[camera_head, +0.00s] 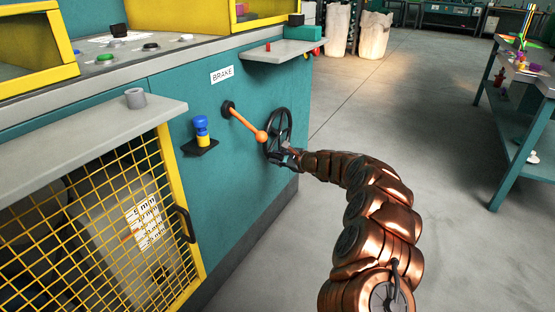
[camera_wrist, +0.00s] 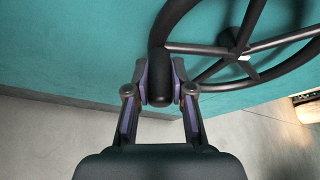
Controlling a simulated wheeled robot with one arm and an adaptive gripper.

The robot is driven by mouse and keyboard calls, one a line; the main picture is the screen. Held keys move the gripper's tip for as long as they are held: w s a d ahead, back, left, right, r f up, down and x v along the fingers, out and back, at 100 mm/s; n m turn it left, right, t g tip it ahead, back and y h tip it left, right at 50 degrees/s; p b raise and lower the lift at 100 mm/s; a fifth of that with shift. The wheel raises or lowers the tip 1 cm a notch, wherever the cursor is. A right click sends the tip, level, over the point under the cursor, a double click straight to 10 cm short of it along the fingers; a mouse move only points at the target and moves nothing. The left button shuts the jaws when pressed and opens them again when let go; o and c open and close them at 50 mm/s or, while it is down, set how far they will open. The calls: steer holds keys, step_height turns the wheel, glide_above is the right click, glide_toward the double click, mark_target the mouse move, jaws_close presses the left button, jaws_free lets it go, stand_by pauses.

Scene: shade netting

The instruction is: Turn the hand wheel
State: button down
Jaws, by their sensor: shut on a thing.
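The hand wheel (camera_head: 286,126) is a dark spoked wheel on the teal machine side, just right of the orange-knobbed brake lever. In the wrist view its rim and spokes (camera_wrist: 222,50) fill the upper right, with a dark handle (camera_wrist: 160,62) on the rim. My gripper (camera_head: 287,154) is at the lower part of the wheel. In the wrist view my gripper (camera_wrist: 160,90) has its fingers closed on either side of the handle, touching it. The handle's end shows between the fingertips.
The orange brake lever (camera_head: 246,125) sticks out close to the wheel, under a BRAKE label (camera_head: 222,74). A small shelf (camera_head: 203,146) holds a blue and yellow item. A grey ledge (camera_head: 282,52) juts out above. A teal workbench (camera_head: 519,95) stands right; open floor lies between.

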steer(key=shift+a+f, duration=0.1)
steer(key=shift+f, duration=0.3)
steer(key=c, duration=1.3)
jaws_free()
steer(key=shift+o, duration=1.4)
steer(key=shift+r, duration=0.1)
steer(key=shift+d+r, duration=0.1)
steer(key=shift+d, duration=0.15)
steer(key=v, duration=1.1)
steer(key=shift+s+d, duration=0.25)
steer(key=shift+d, duration=0.05)
steer(key=shift+r, duration=0.1)
